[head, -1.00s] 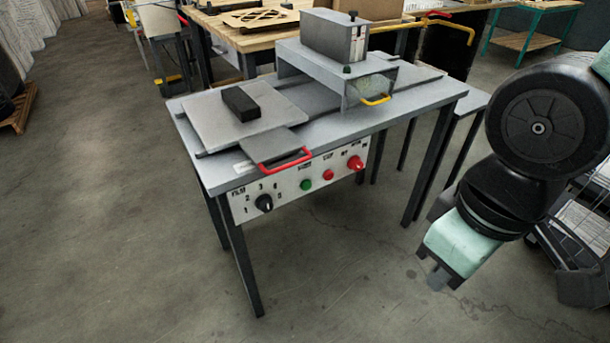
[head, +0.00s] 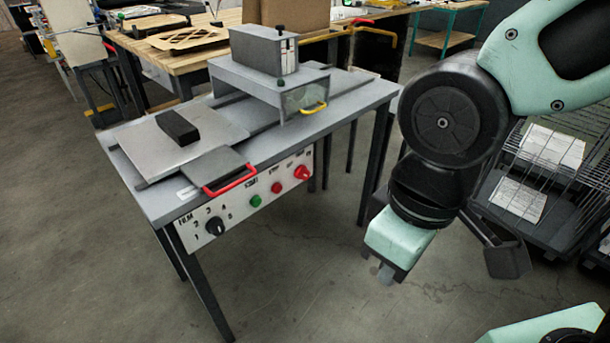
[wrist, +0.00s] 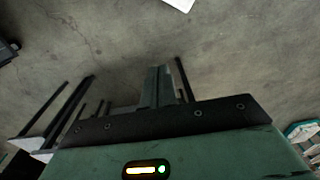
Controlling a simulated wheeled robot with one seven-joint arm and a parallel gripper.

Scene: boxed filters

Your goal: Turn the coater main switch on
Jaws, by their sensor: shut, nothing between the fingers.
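The coater (head: 150,205) is a grey table-like machine left of centre in the head view. Its white front panel (head: 240,210) faces me. The panel carries a black film dial (head: 215,227), a green button (head: 256,201), a red button (head: 277,187) and a larger red main switch (head: 302,173) at the right end. The small lettering by the switch is too small to read. My gripper (head: 386,272) points down, right of the panel and apart from it, shut and empty. In the wrist view the fingers (wrist: 157,85) are together over bare floor.
A red handle (head: 230,182) sticks out above the panel. A yellow handle (head: 314,108) is on the upper housing. Wire shelving (head: 560,190) with paper stacks stands at the right. A wooden bench (head: 180,60) is behind. The floor before the coater is clear.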

